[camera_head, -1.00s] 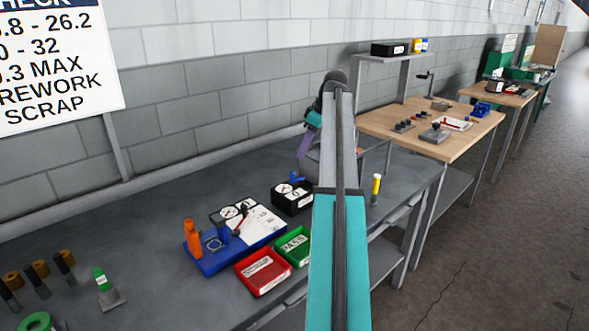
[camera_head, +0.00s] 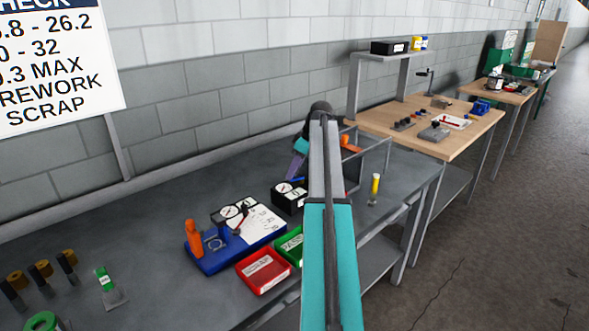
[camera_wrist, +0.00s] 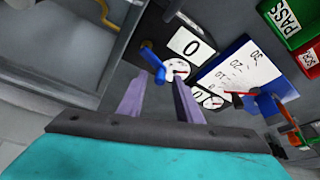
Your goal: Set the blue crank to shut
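The blue crank (camera_head: 297,180) sits on a black box (camera_head: 289,200) with a round dial and a white "0" label. In the wrist view the blue crank (camera_wrist: 152,60) shows just beyond my fingertips, its lower end lying between them in the picture. My gripper (camera_head: 293,171) has purple fingers and is close above the box in the head view. In the wrist view my gripper (camera_wrist: 159,82) is open, its fingers apart with nothing held. I cannot tell whether a finger touches the crank. My arm hides part of the box's right side.
Red (camera_head: 263,272) and green (camera_head: 290,247) bins stand in front. A yellow-topped post (camera_head: 375,187) and a metal frame (camera_head: 375,155) are at right.

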